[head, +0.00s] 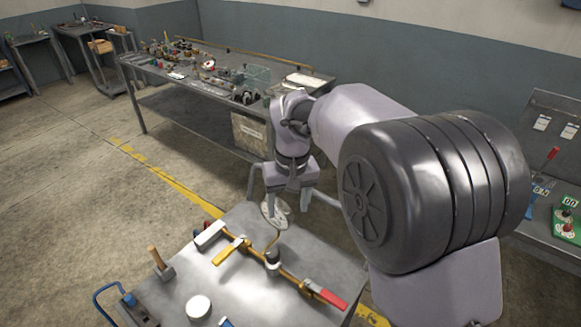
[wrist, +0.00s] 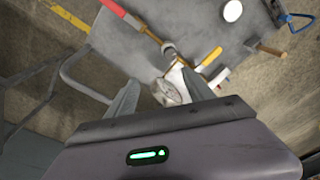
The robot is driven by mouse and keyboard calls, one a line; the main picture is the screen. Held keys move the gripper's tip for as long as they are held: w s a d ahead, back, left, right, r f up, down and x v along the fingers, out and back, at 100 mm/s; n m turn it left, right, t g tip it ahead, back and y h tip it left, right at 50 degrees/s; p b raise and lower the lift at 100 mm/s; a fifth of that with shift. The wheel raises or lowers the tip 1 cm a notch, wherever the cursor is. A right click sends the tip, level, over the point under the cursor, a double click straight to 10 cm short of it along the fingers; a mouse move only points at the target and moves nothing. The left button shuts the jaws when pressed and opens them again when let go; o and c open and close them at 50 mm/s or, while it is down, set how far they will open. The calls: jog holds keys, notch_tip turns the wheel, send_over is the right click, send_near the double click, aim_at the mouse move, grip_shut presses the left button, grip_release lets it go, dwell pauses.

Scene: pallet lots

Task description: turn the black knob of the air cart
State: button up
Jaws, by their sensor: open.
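The air cart (head: 240,290) has a grey metal top with a yellow pipe running across it. The black knob (head: 272,258) stands upright on the pipe, between a yellow lever (head: 230,250) and a red lever (head: 327,294). In the wrist view the knob (wrist: 168,49) is beyond my fingertips. My gripper (head: 287,208) is open and empty, pointing down at the cart's far edge, behind the knob and apart from it. A round pale gauge (head: 275,212) lies by the fingers; it shows between them in the wrist view (wrist: 168,92).
A white lever (head: 209,235), a wooden-handled tool (head: 160,262), a white round thing (head: 198,306) and a blue-handled tool (head: 112,292) are on the cart. A cluttered workbench (head: 160,82) stands behind. Another bench (head: 550,238) with a red lever is at right.

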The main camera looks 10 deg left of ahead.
jog(key=n, duration=0.2)
send_near(272, 252)
jog(key=shift+g+h, duration=0.3)
jog(key=shift+g, duration=0.1)
jog(key=f+b, duration=0.1)
jog(key=f, duration=0.2)
jog(key=f+b, duration=0.1)
jog(key=f, duration=0.2)
jog(key=f+b, duration=0.2)
jog(key=f, duration=0.2)
jog(key=shift+w+a, duration=0.2)
jog(key=shift+w, duration=0.15)
grip_shut()
jog(key=m+b, duration=0.1)
jog(key=m, duration=0.4)
jog(key=shift+m, duration=0.3)
grip_release()
